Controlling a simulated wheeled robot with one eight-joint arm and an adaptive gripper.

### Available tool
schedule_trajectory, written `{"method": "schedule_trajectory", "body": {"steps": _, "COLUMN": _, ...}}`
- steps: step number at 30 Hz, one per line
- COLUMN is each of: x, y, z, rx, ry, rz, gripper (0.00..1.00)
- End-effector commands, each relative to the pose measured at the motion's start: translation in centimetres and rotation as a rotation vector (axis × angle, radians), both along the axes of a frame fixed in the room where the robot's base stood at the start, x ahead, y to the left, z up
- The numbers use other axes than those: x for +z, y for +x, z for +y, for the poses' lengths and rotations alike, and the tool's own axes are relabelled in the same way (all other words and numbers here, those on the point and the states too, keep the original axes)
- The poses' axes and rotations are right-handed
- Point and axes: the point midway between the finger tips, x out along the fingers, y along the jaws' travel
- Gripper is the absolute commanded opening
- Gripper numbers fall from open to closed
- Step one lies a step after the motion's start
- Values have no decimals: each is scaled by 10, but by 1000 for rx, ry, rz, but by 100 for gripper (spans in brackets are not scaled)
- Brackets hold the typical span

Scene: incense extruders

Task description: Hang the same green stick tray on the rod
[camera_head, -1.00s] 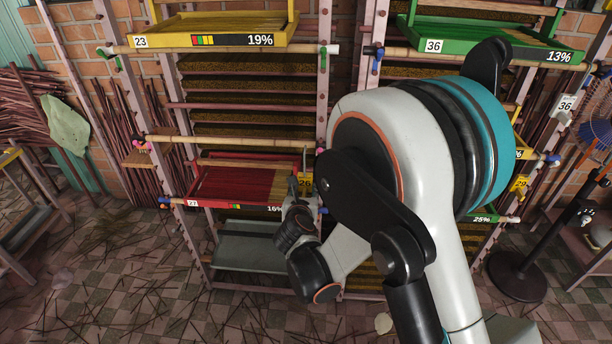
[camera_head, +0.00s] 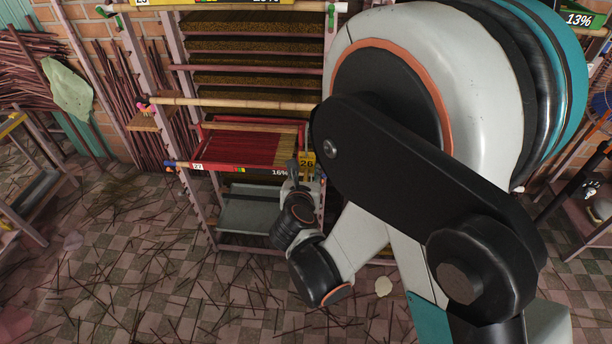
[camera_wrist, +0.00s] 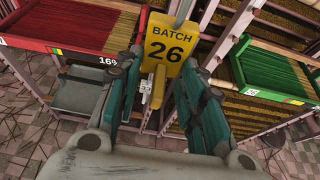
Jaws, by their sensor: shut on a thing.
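My gripper (camera_wrist: 163,62) is closed around a yellow tag (camera_wrist: 168,42) reading "BATCH 26", upright between and just beyond the fingertips. In the head view my gripper (camera_head: 300,180) and the tag (camera_head: 308,158) are at the right end of the red tray. A green tray (camera_wrist: 262,92) with sticks sits on the rack at the right of the wrist view, apart from my gripper. In the head view my arm hides that part of the rack. Another green tray (camera_head: 578,19), labelled 13%, shows at the top right edge. A wooden rod (camera_head: 230,102) crosses the left rack.
The red tray (camera_head: 190,167), labelled 27 and 16%, sits left of my gripper, with a grey tray (camera_head: 250,212) below it. Pinkish rack posts (camera_wrist: 232,35) stand close by. Loose sticks litter the tiled floor (camera_head: 150,270). A side table (camera_head: 20,190) stands at left.

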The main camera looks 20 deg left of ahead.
Motion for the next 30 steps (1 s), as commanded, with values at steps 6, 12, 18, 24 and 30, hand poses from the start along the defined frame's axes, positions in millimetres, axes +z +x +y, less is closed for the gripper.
{"method": "schedule_trajectory", "body": {"steps": 6, "x": 8, "y": 0, "z": 0, "rx": 0, "ry": 0, "rz": 0, "gripper": 16}}
{"method": "schedule_trajectory", "body": {"steps": 12, "x": 7, "y": -9, "z": -2, "rx": 1, "ry": -1, "rz": 1, "gripper": 16}}
{"method": "schedule_trajectory", "body": {"steps": 18, "x": 6, "y": -23, "z": -5, "rx": 1, "ry": -1, "rz": 0, "gripper": 16}}
{"method": "schedule_trajectory", "body": {"steps": 24, "x": 6, "y": -37, "z": -9, "rx": 0, "ry": -1, "rz": 0, "gripper": 16}}
{"method": "schedule_trajectory", "body": {"steps": 30, "x": 6, "y": -52, "z": -12, "rx": 2, "ry": 1, "rz": 0, "gripper": 16}}
